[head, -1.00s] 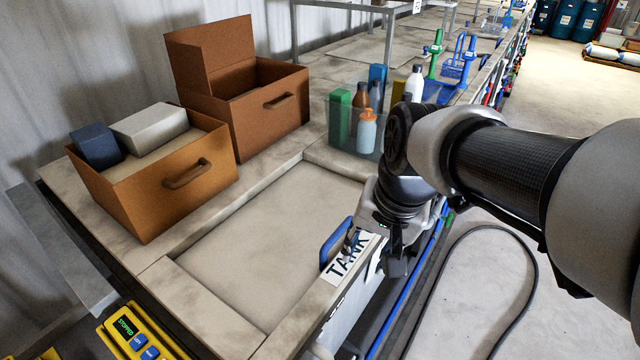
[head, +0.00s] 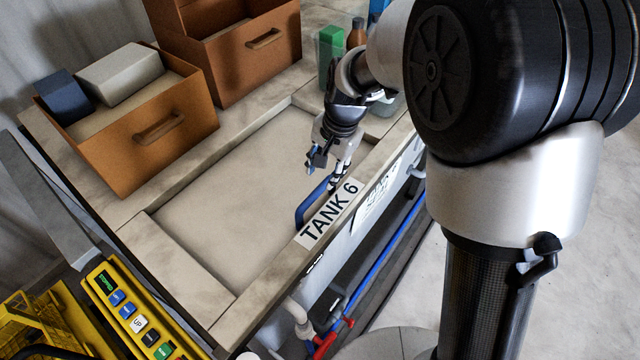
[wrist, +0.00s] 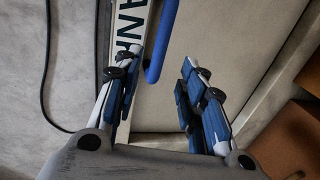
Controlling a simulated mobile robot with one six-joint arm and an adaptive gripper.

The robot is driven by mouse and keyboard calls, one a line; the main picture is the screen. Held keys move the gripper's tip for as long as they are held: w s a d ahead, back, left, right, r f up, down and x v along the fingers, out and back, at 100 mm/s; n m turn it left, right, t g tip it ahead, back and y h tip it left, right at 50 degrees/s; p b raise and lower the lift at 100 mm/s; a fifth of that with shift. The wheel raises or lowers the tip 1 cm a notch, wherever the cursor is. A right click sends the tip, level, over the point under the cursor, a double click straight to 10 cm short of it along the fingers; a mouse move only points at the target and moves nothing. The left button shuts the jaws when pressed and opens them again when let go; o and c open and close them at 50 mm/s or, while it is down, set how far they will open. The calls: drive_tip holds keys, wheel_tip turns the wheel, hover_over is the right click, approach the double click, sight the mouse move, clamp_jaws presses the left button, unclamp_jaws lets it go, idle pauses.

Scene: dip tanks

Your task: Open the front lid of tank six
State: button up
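The front lid (head: 215,175) of tank six is a pale flat panel lying shut in the tank's stone-like rim. Its blue bar handle (head: 303,207) stands at the lid's right edge, beside the white "TANK 6" label (head: 331,212). My gripper (head: 323,177) is above the lid, just beyond the far end of the handle. In the wrist view my gripper (wrist: 158,68) is open, its two fingers apart with nothing held. The handle (wrist: 162,42) shows between and ahead of the fingertips. Whether a finger touches it I cannot tell.
Two brown open boxes, one near (head: 150,140) and one far (head: 255,55), stand on the rim left of the lid. A green bottle (head: 329,58) and others stand behind my gripper. A yellow control panel (head: 133,315) is at the lower left. Blue piping (head: 385,245) runs along the tank's front.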

sight(319, 189)
drive_tip(key=f, duration=0.2)
drive_tip(key=a+f, duration=0.1)
drive_tip(key=f, duration=0.2)
drive_tip(key=w+f+b, duration=0.1)
drive_tip(key=f, duration=0.2)
drive_tip(key=shift+a, duration=0.15)
drive_tip(key=shift+r, duration=0.1)
clamp_jaws()
idle(0.4)
